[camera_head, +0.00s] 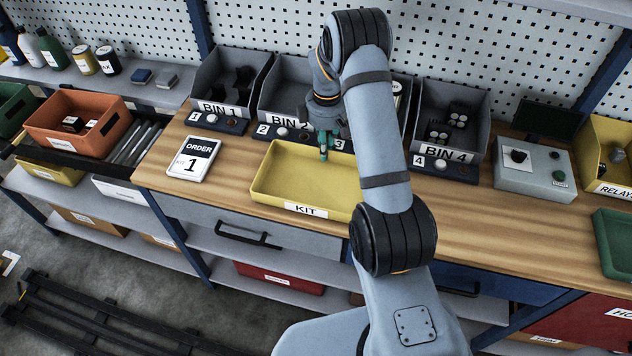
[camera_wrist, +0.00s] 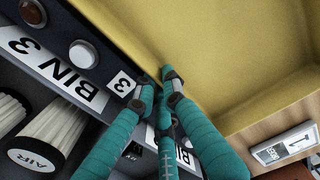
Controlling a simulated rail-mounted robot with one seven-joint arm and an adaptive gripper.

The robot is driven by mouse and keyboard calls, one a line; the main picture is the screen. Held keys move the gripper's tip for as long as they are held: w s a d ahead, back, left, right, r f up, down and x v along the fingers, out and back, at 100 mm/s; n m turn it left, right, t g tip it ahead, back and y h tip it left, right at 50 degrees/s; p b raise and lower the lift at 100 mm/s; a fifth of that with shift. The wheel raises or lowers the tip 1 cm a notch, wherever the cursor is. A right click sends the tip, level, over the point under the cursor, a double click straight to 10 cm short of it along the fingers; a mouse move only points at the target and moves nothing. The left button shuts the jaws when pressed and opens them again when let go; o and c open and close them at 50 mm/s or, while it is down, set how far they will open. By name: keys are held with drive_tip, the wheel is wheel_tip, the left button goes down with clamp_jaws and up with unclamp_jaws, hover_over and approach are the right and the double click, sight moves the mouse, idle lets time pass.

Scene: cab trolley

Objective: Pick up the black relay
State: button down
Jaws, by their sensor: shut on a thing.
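My gripper (camera_head: 324,151) has teal fingers with dark tips and points down over the back edge of the yellow kit tray (camera_head: 282,192). In the wrist view my gripper's fingers (camera_wrist: 158,92) are drawn close together beside the tray's yellow wall (camera_wrist: 200,62). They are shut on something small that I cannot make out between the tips. No black relay can be made out for certain in the grip. Dark block-like things (camera_head: 240,78) lie in bin 1, and black pieces (camera_head: 438,131) lie in bin 4; I cannot tell whether these are relays.
Bin 1 (camera_head: 213,73), bin 2 (camera_head: 272,97) and bin 4 (camera_head: 474,105) stand along the back. Bin 3's label (camera_wrist: 55,68) is beside the fingers. An order card (camera_head: 192,157) lies left of the tray, and a control box (camera_head: 535,170) stands right.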

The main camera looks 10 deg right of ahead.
drive_tip(key=shift+w+r, duration=0.1)
drive_tip(key=shift+r, duration=0.1)
idle(0.6)
drive_tip(key=shift+r, duration=0.25)
drive_tip(key=r, duration=0.1)
drive_tip(key=r+b, duration=0.2)
drive_tip(key=shift+s+d+r, duration=0.3)
drive_tip(key=shift+d, duration=0.1)
drive_tip(key=s+d+r+p, duration=0.1)
drive_tip(key=s+d+r, duration=0.2)
drive_tip(key=s+d, duration=0.3)
drive_tip(key=s+d+r, duration=0.4)
drive_tip(key=d, duration=0.4)
drive_tip(key=w+a+f+p, duration=0.1)
drive_tip(key=w+a+f, duration=0.1)
drive_tip(key=w+a+f+p, duration=0.1)
drive_tip(key=w+a+f, duration=0.1)
drive_tip(key=a, duration=0.1)
drive_tip(key=w+a+f+p, duration=0.1)
drive_tip(key=w+a+f, duration=0.1)
drive_tip(key=a+f, duration=0.1)
drive_tip(key=shift+w+a, duration=0.25)
drive_tip(key=shift+w, duration=0.15)
drive_tip(key=shift+w+a+f, duration=0.1)
drive_tip(key=shift+a+f, duration=0.05)
drive_tip(key=shift+f+p, duration=0.7)
drive_tip(key=shift+f, duration=1.3)
